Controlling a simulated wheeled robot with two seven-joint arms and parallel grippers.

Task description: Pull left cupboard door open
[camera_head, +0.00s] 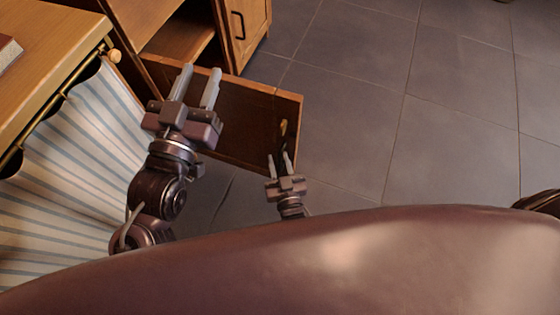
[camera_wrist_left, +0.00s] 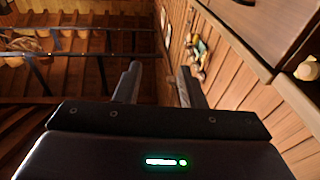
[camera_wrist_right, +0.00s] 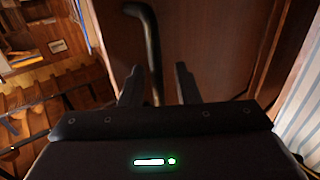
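The left cupboard door (camera_head: 245,115) stands swung open, away from the wooden cupboard (camera_head: 150,15), whose inside shows. Its handle (camera_head: 284,127) is near the door's free end. My right gripper (camera_head: 280,165) is open just below the handle. In the right wrist view the dark bar handle (camera_wrist_right: 152,45) runs down between my right gripper's fingers (camera_wrist_right: 158,85); I cannot tell whether they touch it. My left gripper (camera_head: 197,88) is open and empty, above the door near its hinged end. Its spread fingers also show in the left wrist view (camera_wrist_left: 155,85).
The right cupboard door (camera_head: 250,25), with a dark handle, is shut. A wooden worktop (camera_head: 45,40) with a rail and striped curtain (camera_head: 85,150) lies at left. The grey tiled floor (camera_head: 430,120) at right is clear.

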